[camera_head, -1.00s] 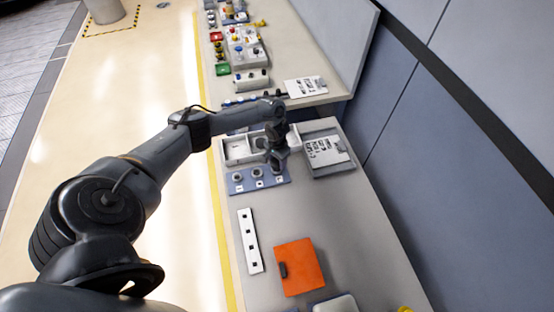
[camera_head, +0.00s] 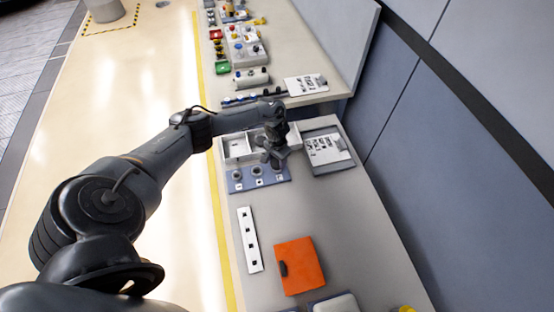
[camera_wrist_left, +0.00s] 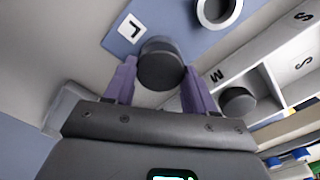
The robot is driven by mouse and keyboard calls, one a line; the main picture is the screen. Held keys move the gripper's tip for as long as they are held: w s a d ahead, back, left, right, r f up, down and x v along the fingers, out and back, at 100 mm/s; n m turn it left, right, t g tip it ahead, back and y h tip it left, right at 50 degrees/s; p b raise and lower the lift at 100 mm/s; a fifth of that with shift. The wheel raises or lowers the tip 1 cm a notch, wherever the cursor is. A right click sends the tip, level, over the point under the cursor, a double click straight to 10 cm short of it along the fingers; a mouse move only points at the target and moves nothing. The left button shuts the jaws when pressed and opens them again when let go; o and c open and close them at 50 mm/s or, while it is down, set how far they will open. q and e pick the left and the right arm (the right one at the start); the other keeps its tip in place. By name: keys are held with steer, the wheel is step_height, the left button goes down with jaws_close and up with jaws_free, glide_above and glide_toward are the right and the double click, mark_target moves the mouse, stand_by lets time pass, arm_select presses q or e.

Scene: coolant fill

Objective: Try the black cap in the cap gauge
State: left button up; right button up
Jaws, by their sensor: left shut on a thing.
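My left gripper (camera_head: 273,161) is over the right end of the blue cap gauge (camera_head: 246,186). In the left wrist view its purple fingers (camera_wrist_left: 160,92) are shut on a black cap (camera_wrist_left: 161,62). The cap is beside the gauge's "L" label (camera_wrist_left: 130,27) and covers the spot there; I cannot tell whether it touches the gauge. A pale ring (camera_wrist_left: 218,10) on the gauge (camera_wrist_left: 180,22) shows beside it, empty. Another dark cap (camera_wrist_left: 238,101) lies in a compartment of the white tray. My right gripper is not in view.
The white tray (camera_head: 224,149), with compartments marked "M" and "S" in the wrist view, stands just behind the gauge. A grey tray with a printed sheet (camera_head: 325,148) is to the right. A white strip (camera_head: 249,240) and an orange folder (camera_head: 299,266) lie nearer; the table between is clear.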

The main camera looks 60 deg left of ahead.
mark_target(277, 161)
arm_select(q)
steer(key=shift+f+b, duration=0.3)
steer(key=shift+f, duration=0.15)
steer(key=o, duration=1.2)
step_height(277, 161, up, 11)
steer(key=shift+f+p, duration=0.1)
steer(key=shift+p, duration=0.6)
